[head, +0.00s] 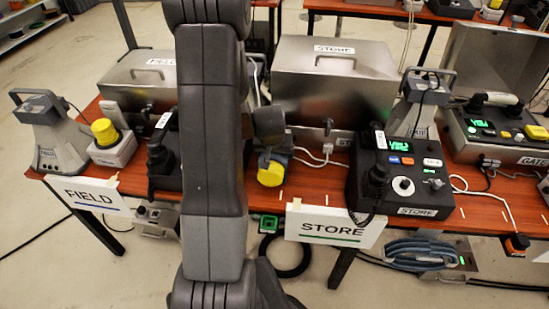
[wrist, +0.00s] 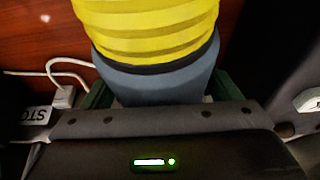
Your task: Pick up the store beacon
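The store beacon is a ribbed yellow cap on a blue-grey body. In the head view my arm and wrist hide part of the beacon's surroundings.
The black STORE console (head: 405,170) stands right of the beacon. White plugs and cables (head: 327,152) lie between them. A metal STORE case (head: 335,80) is behind. Left of my arm is another yellow-topped device (head: 105,132). The STORE sign (head: 333,226) hangs in front.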

